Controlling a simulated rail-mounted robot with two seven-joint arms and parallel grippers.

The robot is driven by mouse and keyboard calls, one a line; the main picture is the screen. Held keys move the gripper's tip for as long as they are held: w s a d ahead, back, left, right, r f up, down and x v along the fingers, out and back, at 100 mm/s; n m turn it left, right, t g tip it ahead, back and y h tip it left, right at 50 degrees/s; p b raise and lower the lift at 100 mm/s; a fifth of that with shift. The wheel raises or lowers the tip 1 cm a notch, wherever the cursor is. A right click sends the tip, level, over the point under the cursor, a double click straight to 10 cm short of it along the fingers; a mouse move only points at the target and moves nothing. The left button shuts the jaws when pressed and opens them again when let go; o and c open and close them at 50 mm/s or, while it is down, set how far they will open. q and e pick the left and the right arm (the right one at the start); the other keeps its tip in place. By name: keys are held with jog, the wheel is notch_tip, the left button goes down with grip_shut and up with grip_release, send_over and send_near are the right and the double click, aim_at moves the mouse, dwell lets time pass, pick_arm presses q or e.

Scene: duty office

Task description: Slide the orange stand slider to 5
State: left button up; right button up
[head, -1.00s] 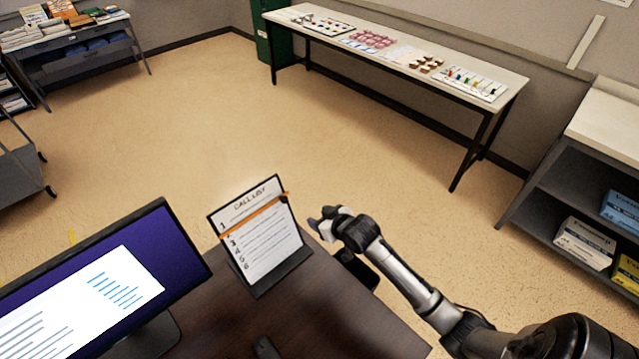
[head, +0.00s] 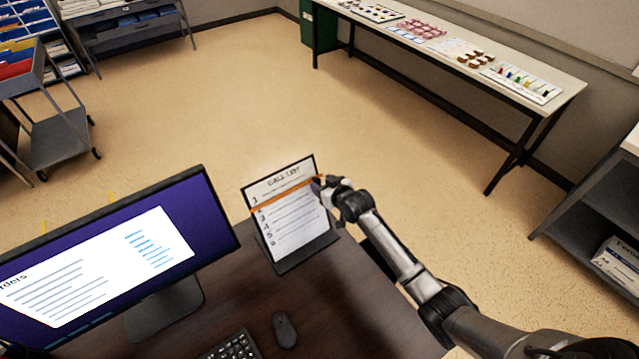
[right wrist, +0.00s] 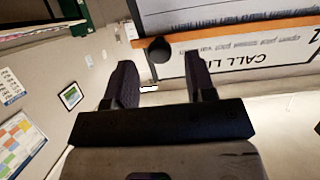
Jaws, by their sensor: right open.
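The call list stand (head: 290,225) is an upright dark board with a white numbered sheet, on the desk. The orange slider (head: 283,196) lies across the sheet just below the 1, roughly where the 2 is; it tilts in the picture along with the board. My right gripper (head: 321,188) is at the slider's right end. In the right wrist view, the open fingers (right wrist: 160,75) point at a dark round knob (right wrist: 160,49) at the end of the orange bar (right wrist: 240,34). The knob appears between the fingertips; contact cannot be told. My left gripper is out of view.
A monitor (head: 120,255) stands left of the stand. A mouse (head: 285,329) and keyboard (head: 232,345) lie in front of it on the dark desk (head: 340,310). A long table (head: 450,45) with small items stands beyond open floor.

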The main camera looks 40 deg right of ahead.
jog(key=shift+x, duration=1.15)
grip_shut()
